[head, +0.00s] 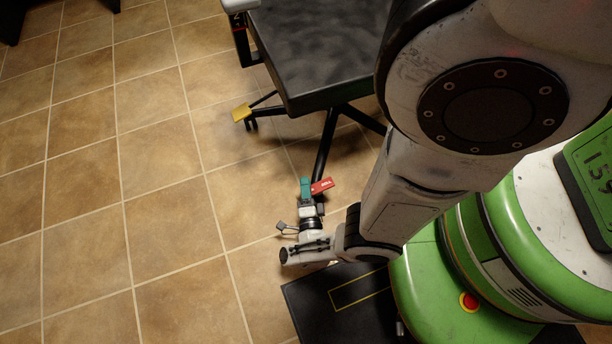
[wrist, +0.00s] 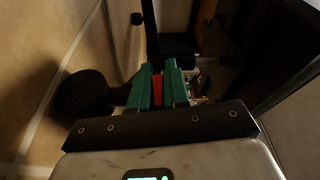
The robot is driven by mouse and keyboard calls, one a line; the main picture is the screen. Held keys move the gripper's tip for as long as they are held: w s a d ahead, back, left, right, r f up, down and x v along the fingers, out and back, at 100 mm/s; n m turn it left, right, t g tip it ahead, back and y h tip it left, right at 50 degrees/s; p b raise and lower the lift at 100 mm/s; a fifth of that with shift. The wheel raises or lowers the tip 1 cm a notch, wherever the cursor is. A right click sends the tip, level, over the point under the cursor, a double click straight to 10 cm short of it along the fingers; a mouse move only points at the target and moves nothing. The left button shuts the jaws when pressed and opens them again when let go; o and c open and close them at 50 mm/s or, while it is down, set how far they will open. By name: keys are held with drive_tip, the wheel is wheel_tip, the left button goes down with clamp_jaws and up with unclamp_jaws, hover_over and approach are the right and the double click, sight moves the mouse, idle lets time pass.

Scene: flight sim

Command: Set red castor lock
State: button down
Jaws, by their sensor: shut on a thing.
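The red castor lock (head: 323,185) is a small red tab with pale marking, low at the near end of a black chair-base leg in the head view. A dark rounded shape (wrist: 84,95), perhaps a castor wheel, is left of the fingers. The lock's lower part and its joint to the castor are hidden.
The chair's black seat (head: 325,45) overhangs the legs behind my gripper. A yellow tab (head: 241,112) sits at another castor, farther back. A black mat (head: 330,300) with a yellow outline lies in front. The tiled floor (head: 110,200) at left is mostly clear.

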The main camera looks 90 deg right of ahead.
drive_tip(key=shift+f+n, duration=0.15)
drive_tip(key=shift+n, duration=0.15)
drive_tip(key=c, duration=1.2)
unclamp_jaws()
drive_tip(key=shift+m, duration=0.4)
